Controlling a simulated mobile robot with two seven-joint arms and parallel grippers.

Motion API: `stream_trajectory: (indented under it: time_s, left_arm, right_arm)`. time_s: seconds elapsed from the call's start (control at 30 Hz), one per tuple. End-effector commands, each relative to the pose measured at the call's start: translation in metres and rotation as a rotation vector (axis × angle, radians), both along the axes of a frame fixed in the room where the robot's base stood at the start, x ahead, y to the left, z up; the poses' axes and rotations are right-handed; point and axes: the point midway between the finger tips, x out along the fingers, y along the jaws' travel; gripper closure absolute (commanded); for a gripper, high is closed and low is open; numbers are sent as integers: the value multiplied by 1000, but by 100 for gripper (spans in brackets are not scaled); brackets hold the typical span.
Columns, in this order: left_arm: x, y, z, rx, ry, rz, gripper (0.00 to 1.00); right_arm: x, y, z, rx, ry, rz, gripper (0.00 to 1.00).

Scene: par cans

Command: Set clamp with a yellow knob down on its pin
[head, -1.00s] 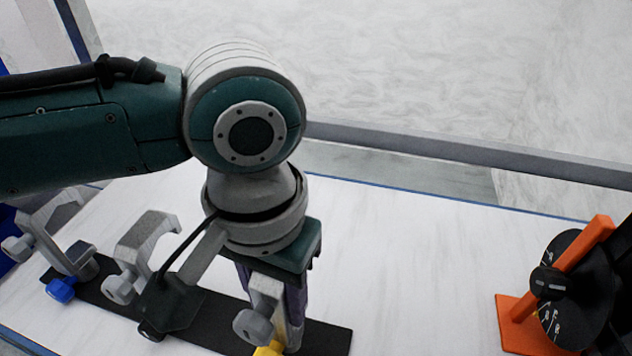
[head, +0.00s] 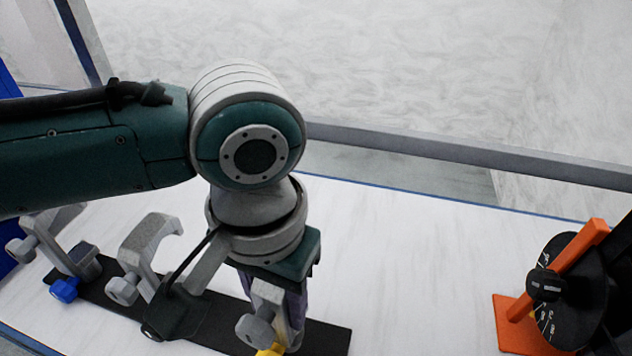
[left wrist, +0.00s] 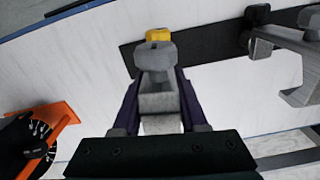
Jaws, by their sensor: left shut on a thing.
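The clamp with a yellow knob (head: 268,310) is grey and stands upright at the right part of a black strip (head: 325,338). Its yellow knob (head: 270,349) shows low at the picture's bottom edge. My left gripper (head: 290,300) points down and is shut on this clamp. In the left wrist view the clamp (left wrist: 157,70) sits between the two dark fingers of my left gripper (left wrist: 160,100), with the yellow knob (left wrist: 158,35) beyond them. The pin is hidden, and I cannot tell whether the clamp touches the strip. My right gripper is not in view.
A grey clamp (head: 140,255) and a clamp with a blue knob (head: 65,262) stand on the strip to the left. An orange stand with a black dial (head: 515,325) is at the right. The white table (head: 410,260) between is clear.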

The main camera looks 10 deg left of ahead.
Motion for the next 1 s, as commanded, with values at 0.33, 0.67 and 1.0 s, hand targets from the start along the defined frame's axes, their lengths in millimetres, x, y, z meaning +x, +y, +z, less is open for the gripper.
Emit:
stream_trajectory:
  time_s: [0.33,0.67,1.0]
  left_arm:
    - [0,0,0,0,0,0,100]
    - [0,0,-7,0,1,0,100]
    - [0,0,-15,0,0,0,100]
  right_arm:
    - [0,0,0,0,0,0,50]
    - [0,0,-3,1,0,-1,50]
    - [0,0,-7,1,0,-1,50]
